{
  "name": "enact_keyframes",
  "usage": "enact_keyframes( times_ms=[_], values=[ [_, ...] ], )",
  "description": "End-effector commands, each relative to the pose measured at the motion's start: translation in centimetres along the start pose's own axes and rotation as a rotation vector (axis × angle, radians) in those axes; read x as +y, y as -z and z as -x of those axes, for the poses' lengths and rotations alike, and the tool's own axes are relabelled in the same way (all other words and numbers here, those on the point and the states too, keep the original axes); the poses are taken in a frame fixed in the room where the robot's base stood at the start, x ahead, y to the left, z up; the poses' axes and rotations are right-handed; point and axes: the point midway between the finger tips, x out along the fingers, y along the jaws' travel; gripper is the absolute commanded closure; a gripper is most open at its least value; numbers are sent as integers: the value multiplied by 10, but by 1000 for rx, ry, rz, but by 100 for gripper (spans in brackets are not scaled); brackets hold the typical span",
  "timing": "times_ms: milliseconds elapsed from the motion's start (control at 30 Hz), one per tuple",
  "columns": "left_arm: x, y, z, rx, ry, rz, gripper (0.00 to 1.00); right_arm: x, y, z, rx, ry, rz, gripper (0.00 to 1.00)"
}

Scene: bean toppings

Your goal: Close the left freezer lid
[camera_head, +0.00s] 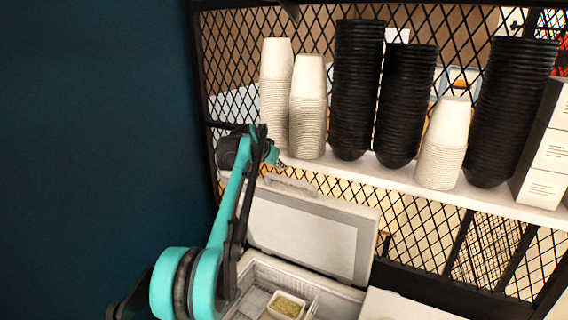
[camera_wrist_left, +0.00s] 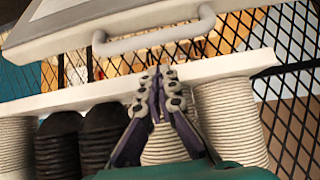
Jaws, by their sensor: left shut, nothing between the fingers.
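The left freezer lid (camera_head: 300,235) is open and stands raised, tilted back against the black mesh. It is a pale panel with a grey frame, and its handle (camera_head: 290,185) is on its top edge. In the left wrist view the lid (camera_wrist_left: 110,18) and its handle (camera_wrist_left: 155,39) fill the upper part. My left gripper (camera_head: 277,160) is shut and empty, just above and behind the handle near the shelf. In the left wrist view its fingertips (camera_wrist_left: 160,75) are together below the handle, apparently apart from it. My right gripper is out of view.
A white shelf (camera_head: 385,176) above the lid carries stacks of white cups (camera_head: 308,110) and black cups (camera_head: 357,90), close to my left gripper. The open freezer below holds a white container (camera_head: 288,306) of beans. A pale flat surface (camera_head: 410,305) lies to its right.

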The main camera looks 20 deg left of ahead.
Motion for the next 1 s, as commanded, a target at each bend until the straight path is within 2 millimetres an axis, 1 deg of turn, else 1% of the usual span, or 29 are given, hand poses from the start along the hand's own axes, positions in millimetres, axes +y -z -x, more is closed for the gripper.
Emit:
enact_keyframes(
  times_ms=[300,400,500,700,1000],
  values=[
    [1,0,-56,0,-1,-1,100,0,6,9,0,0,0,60],
    [1,0,-71,0,0,0,100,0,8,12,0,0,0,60],
    [2,0,-82,0,-1,0,100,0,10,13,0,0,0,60],
    [2,-1,-91,0,-1,1,100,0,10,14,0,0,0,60],
    [2,-1,-91,0,-1,1,100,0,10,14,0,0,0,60]
  ],
)
